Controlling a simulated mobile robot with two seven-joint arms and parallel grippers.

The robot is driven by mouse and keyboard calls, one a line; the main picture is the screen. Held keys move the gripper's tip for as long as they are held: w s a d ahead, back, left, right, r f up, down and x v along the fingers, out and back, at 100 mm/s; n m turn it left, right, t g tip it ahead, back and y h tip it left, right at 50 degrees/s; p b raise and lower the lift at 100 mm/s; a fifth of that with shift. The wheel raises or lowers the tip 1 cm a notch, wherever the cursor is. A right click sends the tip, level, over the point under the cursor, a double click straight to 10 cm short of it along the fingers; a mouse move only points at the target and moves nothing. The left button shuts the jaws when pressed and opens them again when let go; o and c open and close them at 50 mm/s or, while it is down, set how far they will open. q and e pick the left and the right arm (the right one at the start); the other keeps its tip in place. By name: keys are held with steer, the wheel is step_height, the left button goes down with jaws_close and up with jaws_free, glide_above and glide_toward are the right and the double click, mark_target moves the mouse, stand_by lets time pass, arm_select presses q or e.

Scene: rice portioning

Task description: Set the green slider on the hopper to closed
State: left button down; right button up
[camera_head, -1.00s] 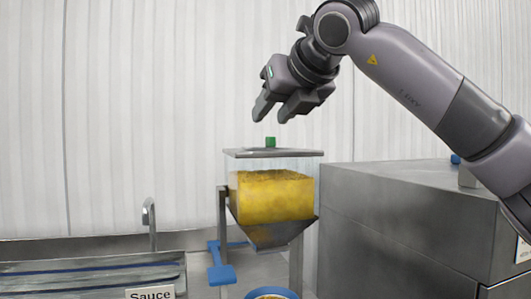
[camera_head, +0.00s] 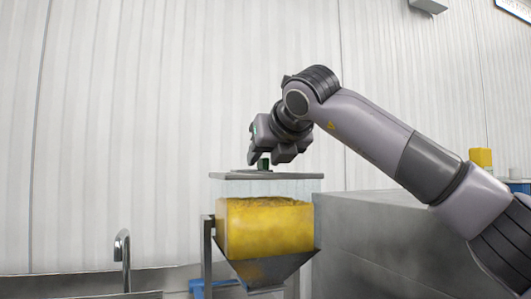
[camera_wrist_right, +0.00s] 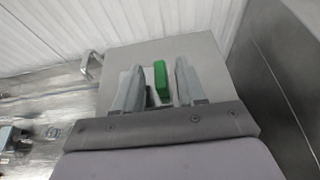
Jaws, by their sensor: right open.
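The hopper (camera_head: 262,228) has clear walls, yellow grain inside and a grey metal funnel below. Its flat grey lid (camera_head: 230,176) carries the small green slider (camera_head: 263,164), which also shows in the right wrist view (camera_wrist_right: 161,80). My right gripper (camera_head: 265,160) points down just above the lid. In the right wrist view its two fingers (camera_wrist_right: 160,84) are open, one on each side of the green slider, with a gap visible on both sides. My left gripper is in neither view.
A large grey metal cabinet (camera_head: 365,240) stands right of the hopper. A tap (camera_head: 122,258) rises at the lower left beside a metal counter. A yellow block (camera_head: 481,157) sits at the far right. A corrugated white wall is behind.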

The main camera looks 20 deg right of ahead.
steer(key=shift+w, duration=0.1)
steer(key=shift+c, duration=0.3)
jaws_close()
steer(key=d, duration=0.4)
steer(key=shift+w+d, duration=0.1)
steer(key=shift+d, duration=0.1)
steer(key=shift+c, duration=1.4)
jaws_free()
steer(key=o, duration=0.3)
steer(key=shift+d, duration=0.15)
steer(key=shift+o, duration=0.2)
